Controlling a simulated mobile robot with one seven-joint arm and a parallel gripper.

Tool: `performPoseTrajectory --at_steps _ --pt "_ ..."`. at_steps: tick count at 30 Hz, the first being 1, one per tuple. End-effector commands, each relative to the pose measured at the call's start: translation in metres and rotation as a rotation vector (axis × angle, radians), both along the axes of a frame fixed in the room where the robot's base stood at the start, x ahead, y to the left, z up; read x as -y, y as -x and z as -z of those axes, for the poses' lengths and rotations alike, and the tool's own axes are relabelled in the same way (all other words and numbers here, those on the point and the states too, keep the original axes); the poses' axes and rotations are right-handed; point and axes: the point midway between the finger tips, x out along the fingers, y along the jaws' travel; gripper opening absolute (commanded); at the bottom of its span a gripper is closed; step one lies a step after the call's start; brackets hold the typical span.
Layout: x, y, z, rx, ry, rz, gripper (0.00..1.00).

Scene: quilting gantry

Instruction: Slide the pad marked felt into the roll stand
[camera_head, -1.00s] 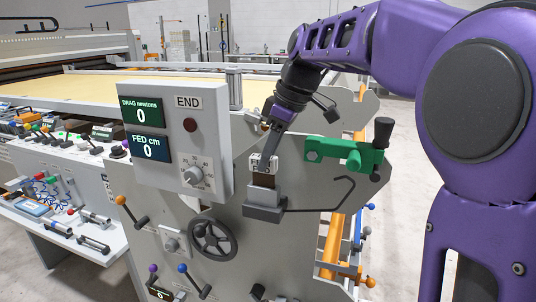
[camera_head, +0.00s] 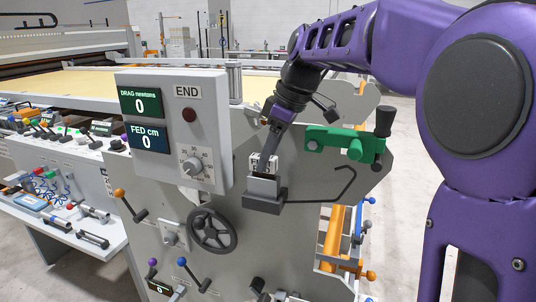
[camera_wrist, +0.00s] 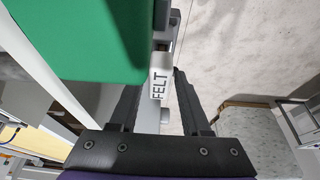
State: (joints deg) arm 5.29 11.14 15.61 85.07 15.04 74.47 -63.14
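The pad marked felt has a white top with the word FELT, seen in the wrist view (camera_wrist: 160,86) between my two dark fingers. In the head view the pad (camera_head: 258,165) stands upright in the grey block-shaped holder (camera_head: 264,196) on the roll stand's face (camera_head: 320,222). Only its pale top and a thin dark strip show above the holder; the rest is hidden inside. My gripper (camera_head: 266,157) comes down from above and is shut on the pad's top.
A green clamp arm with a dark knob (camera_head: 345,145) is close to the right of my gripper. A bent dark rod (camera_head: 335,188) juts right from the holder. The display box (camera_head: 172,130) stands close on the left, a handwheel (camera_head: 212,232) below.

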Motion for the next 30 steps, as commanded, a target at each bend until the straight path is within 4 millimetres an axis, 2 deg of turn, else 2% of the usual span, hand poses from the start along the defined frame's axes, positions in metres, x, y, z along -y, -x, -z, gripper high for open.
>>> performPoseTrajectory --at_steps 1,3,14,20,30 --pt "0.0 0.0 0.0 0.0 0.0 0.0 0.58" --pt "0.0 0.0 0.0 0.0 0.0 0.0 0.66" --pt "0.002 0.0 -0.006 0.002 0.0 0.001 0.66" --pt "0.013 0.004 -0.04 0.004 -0.001 0.002 0.66" --pt "0.04 0.014 -0.119 0.004 0.0 0.002 0.66"
